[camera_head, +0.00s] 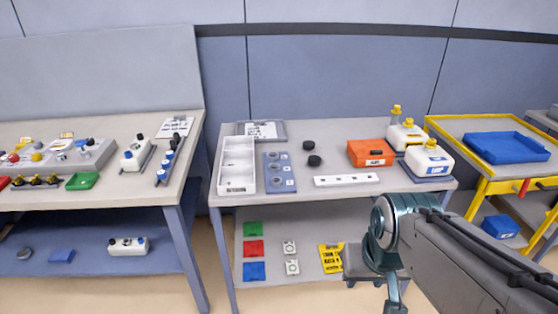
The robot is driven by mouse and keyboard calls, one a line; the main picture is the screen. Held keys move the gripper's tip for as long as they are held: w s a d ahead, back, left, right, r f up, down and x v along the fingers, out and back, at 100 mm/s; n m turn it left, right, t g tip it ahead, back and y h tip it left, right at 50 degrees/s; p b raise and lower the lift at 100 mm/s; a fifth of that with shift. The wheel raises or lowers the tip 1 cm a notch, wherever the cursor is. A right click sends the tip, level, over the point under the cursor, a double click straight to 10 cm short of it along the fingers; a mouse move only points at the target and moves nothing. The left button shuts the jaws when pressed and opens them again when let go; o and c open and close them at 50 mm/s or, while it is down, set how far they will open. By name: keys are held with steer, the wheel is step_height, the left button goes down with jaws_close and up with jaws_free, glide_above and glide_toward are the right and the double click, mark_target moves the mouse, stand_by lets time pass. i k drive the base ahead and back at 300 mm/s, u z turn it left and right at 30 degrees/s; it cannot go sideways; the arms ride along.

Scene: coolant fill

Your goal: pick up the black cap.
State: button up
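Two round black caps lie apart on the grey middle table (350,133). One black cap (309,145) is farther back, and the other black cap (314,161) is just in front of it. Both look flat on the tabletop, left of the orange box. My arm (470,250) reaches in from the lower right, and its bent joint shows in front of the table's front edge. The arm goes down out of the picture, and I do not see the gripper's fingers.
Left of the caps are a white divided tray (238,165) and a blue-grey block with round holes (279,172). A white strip (346,180) lies in front. An orange box (370,153) and white jugs with yellow caps (428,160) stand right. Open tabletop surrounds the caps.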

mark_target(308, 145)
steer(key=u, duration=0.35)
steer(key=i, duration=1.55)
steer(key=z, duration=0.5)
